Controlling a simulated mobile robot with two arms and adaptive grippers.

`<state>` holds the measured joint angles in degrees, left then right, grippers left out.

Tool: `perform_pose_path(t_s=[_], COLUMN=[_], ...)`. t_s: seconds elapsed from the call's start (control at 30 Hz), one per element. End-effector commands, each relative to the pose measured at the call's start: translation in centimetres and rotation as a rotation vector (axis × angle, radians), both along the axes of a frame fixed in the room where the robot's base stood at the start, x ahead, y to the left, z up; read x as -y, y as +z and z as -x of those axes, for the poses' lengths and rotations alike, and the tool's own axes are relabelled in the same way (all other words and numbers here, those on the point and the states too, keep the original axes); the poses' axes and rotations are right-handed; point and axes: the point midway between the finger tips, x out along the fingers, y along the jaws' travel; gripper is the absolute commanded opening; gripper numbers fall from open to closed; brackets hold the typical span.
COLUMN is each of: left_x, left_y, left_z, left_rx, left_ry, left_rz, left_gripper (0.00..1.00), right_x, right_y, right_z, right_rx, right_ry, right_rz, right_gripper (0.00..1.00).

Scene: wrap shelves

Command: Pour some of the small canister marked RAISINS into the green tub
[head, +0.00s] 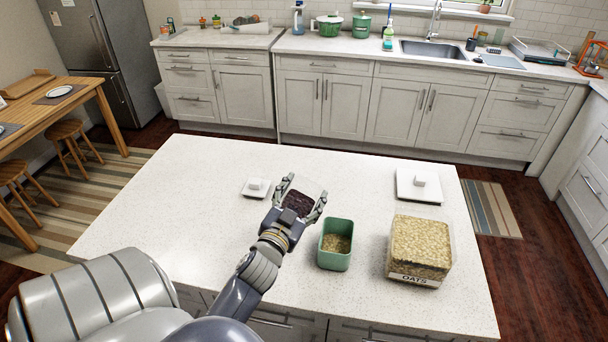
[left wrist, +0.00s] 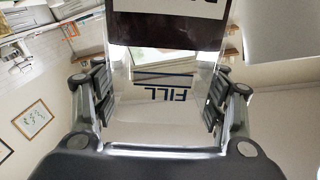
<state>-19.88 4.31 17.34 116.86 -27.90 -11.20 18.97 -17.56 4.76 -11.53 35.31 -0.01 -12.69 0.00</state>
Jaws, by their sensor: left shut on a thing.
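My left gripper (head: 302,205) is shut on a clear canister with dark contents (head: 299,201), above the counter just left of the green tub. In the left wrist view the canister (left wrist: 165,30) sits between the two fingers. Its dark contents are at the top of the picture, and the word FILL reads upside down on the clear wall. Its name label is cut off, and I cannot tell how far it is tilted. The green tub (head: 326,257) stands upright and open with tan, grainy contents inside. My right gripper is not in view.
A large clear canister marked OATS (head: 420,250) stands right of the tub. A small white lid (head: 256,188) lies left of my gripper, and a larger white lid (head: 419,187) lies at the back right. The left part of the island counter (head: 180,200) is clear.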

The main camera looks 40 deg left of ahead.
Motion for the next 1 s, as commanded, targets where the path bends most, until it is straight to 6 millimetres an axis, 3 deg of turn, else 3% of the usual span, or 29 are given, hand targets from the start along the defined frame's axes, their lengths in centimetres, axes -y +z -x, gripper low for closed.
perform_pose_path(t_s=[0.4,0.53,1.0], left_x=[2.4,3.8,3.6], left_y=[-3.8,-3.9,-3.7], left_z=[-0.9,-1.4,-1.3], left_rx=[-0.097,-0.161,-0.162], left_ry=[-0.004,-0.005,-0.002], left_rz=[-0.285,-0.461,-0.453], left_gripper=[0.14,0.14,0.14], right_x=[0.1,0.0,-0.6], right_y=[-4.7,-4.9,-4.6], right_z=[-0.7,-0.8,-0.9], right_rx=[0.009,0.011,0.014], right_ry=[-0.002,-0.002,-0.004], right_rz=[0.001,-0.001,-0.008], right_gripper=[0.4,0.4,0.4])
